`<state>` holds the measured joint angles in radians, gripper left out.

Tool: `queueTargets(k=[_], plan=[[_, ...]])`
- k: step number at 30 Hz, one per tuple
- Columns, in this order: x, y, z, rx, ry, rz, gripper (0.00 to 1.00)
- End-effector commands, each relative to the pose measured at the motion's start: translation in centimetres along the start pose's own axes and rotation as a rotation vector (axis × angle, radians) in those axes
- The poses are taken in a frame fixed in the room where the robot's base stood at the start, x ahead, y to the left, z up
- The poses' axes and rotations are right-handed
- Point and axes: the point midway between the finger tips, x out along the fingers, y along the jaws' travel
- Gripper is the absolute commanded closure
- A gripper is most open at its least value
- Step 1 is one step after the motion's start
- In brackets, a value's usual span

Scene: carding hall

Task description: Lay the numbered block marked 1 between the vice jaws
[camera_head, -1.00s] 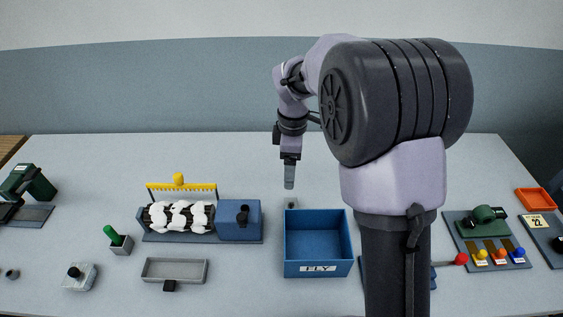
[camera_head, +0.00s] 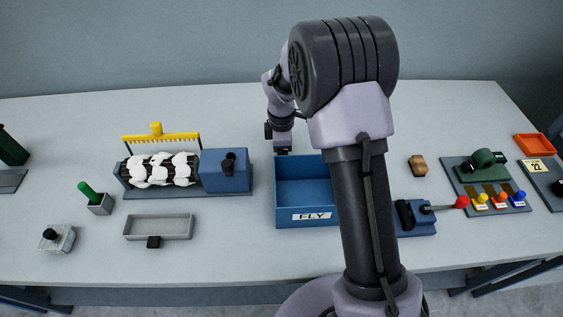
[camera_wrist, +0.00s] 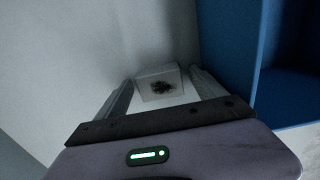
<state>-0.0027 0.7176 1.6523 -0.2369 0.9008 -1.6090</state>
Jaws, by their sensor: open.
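A small pale grey block (camera_wrist: 172,76) with a dark smudged mark on top lies between my fingers in the wrist view. I cannot read a number on it. My gripper (camera_wrist: 162,82) is open, one finger on each side of the block; whether they touch it I cannot tell. In the head view my gripper (camera_head: 283,153) is low behind the blue FLY bin, which hides its fingertips and the block. A blue vice-like device (camera_head: 420,228) with dark jaws and a red-knobbed handle stands right of my arm, partly hidden by it.
The blue FLY bin (camera_head: 309,217) stands close to my gripper; its wall (camera_wrist: 228,40) is just right of the fingers. A brown block (camera_head: 417,166) lies behind the vice. A carding device (camera_head: 226,184) and a grey tray (camera_head: 160,237) are to the left.

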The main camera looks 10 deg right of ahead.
Motion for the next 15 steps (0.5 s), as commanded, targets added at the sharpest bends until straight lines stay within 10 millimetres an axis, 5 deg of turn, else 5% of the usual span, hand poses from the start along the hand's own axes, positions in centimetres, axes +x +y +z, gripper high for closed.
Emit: queueTargets(k=[5,15], plan=[[-0.08,0.03,-0.03,0.0,0.0,0.001,0.2],[-0.11,0.03,-0.03,0.0,0.0,0.001,0.87]])
